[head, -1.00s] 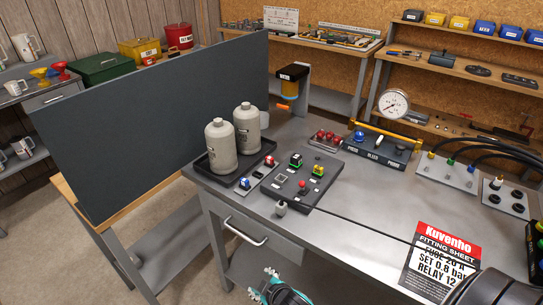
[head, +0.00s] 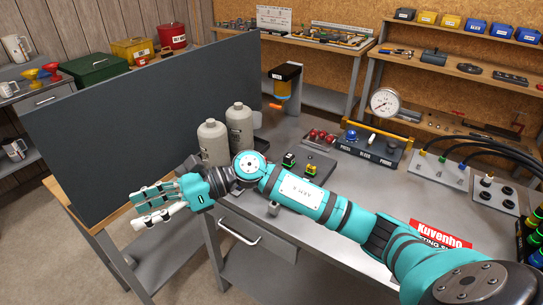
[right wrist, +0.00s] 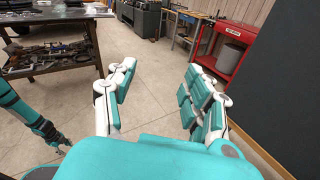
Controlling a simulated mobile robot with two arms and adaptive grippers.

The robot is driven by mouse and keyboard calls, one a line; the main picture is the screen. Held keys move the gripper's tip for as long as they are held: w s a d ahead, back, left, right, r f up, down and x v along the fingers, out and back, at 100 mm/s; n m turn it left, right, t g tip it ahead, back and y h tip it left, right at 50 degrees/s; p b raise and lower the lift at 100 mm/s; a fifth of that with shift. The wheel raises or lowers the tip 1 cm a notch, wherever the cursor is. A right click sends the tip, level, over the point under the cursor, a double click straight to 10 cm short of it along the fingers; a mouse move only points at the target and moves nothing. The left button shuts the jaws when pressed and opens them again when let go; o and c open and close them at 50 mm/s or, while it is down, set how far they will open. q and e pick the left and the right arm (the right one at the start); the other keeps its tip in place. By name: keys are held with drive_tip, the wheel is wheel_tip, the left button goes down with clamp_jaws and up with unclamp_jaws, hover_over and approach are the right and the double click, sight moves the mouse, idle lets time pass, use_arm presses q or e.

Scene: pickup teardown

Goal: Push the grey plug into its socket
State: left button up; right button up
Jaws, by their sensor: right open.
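A small light-grey piece that looks like the grey plug (head: 273,208) stands at the bench's front edge, partly behind my right arm. The dark socket panel (head: 318,160) behind it carries green and yellow plugs; my arm hides its front and left part, and I cannot make out the empty socket. My right gripper (head: 150,203) is open and empty, beyond the bench's left end and well left of the plug. In the right wrist view its spread fingers (right wrist: 158,85) have only floor between them. My left gripper (right wrist: 58,140) shows small at that view's left edge, jaws unclear.
Two grey bottles (head: 240,128) stand close behind my right forearm. A tall dark board (head: 150,130) stands left of the bench.

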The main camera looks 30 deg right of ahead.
drive_tip(key=d+f+n+g+h, duration=0.2)
drive_tip(key=d+f+n+h, duration=0.1)
drive_tip(key=d+n+h, duration=0.4)
wheel_tip(320, 180, up, 3)
drive_tip(key=n+h, duration=0.1)
drive_tip(key=h, duration=0.8)
hover_over(272, 206)
drive_tip(key=shift+g, duration=0.3)
wheel_tip(272, 206, down, 17)
drive_tip(key=p, duration=0.4)
clamp_jaws()
